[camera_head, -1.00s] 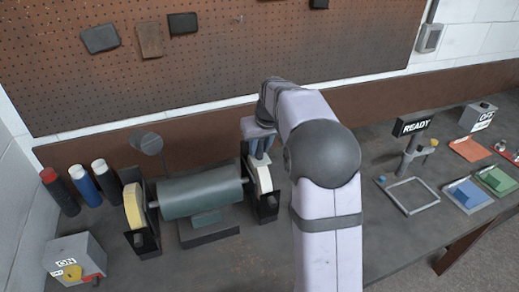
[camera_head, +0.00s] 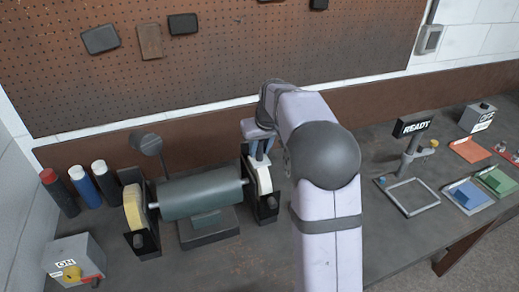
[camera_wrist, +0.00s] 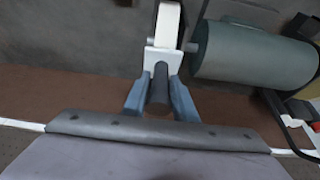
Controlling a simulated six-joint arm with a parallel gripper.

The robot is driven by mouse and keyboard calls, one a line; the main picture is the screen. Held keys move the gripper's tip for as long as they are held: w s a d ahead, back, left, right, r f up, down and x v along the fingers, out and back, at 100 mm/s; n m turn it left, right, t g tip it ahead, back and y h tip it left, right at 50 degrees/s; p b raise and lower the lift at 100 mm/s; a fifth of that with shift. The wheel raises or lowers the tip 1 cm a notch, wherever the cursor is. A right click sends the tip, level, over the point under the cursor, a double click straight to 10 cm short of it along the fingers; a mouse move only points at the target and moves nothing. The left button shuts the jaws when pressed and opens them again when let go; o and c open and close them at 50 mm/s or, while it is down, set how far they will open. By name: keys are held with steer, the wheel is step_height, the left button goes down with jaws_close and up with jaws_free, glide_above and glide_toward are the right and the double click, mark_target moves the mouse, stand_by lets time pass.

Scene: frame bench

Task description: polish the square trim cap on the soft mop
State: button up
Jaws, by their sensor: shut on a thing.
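My gripper (camera_head: 260,150) is at the right-hand wheel of the bench polisher, its blue fingers just above and behind the wheel. In the wrist view the fingers (camera_wrist: 160,80) are shut on a dark post with a pale square plate at its end, which looks like the square trim cap (camera_wrist: 163,58). The plate is against or very close to the white wheel's rim; contact cannot be told for sure. This white wheel, which looks like the soft mop (camera_head: 263,178), also shows in the wrist view (camera_wrist: 167,25).
The green motor (camera_head: 200,193) lies left of the white wheel, with a yellowish wheel (camera_head: 135,207) at its other end. A lamp (camera_head: 147,144) and several bottles (camera_head: 82,187) stand behind. An ON switch box (camera_head: 78,260) is front left. A READY stand (camera_head: 412,128) and square frame (camera_head: 411,197) are right.

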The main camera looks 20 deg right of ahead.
steer(key=shift+r, duration=0.1)
stand_by(0.3)
steer(key=shift+r+p, duration=0.9)
steer(key=shift+r, duration=0.05)
step_height(320, 180, up, 4)
steer(key=p, duration=0.3)
steer(key=shift+r+p, duration=0.35)
steer(key=shift+r, duration=0.65)
